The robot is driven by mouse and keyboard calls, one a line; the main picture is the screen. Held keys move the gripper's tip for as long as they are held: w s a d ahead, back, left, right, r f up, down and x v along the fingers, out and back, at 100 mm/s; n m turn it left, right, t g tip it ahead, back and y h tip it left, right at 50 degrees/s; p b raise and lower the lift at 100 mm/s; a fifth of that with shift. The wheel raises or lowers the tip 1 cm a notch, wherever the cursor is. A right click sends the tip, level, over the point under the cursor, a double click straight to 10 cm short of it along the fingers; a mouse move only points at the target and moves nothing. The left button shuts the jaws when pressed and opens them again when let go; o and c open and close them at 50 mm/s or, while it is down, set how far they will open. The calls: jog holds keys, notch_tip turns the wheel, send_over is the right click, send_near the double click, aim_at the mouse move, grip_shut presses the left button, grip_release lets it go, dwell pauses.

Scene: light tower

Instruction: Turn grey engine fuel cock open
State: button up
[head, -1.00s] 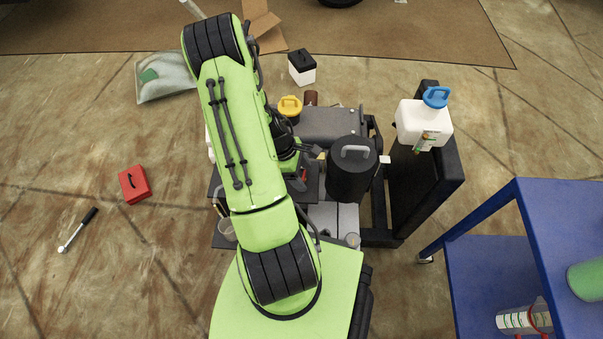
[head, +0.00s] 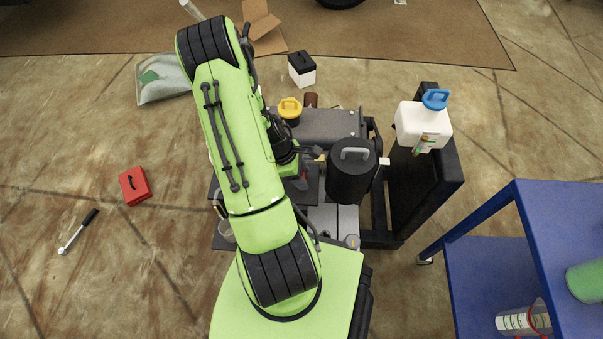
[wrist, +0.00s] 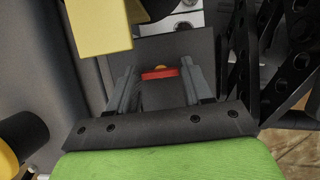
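In the wrist view my gripper (wrist: 158,70) is open, its two grey fingers well apart. My gripper is mostly hidden there, and no cock can be made out clearly.
A yellow block (wrist: 99,26) is close at the upper left of the wrist view, and a black perforated frame (wrist: 287,75) is on the right. In the head view a black canister (head: 350,178) stands right of my wrist. A white jug (head: 422,124) and blue cart (head: 560,235) are farther right.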

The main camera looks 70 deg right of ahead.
jog(key=o, duration=0.3)
jog(key=p+v, duration=0.6)
jog(key=v, duration=0.9)
jog(key=shift+w+r, duration=0.25)
jog(key=shift+r, duration=0.05)
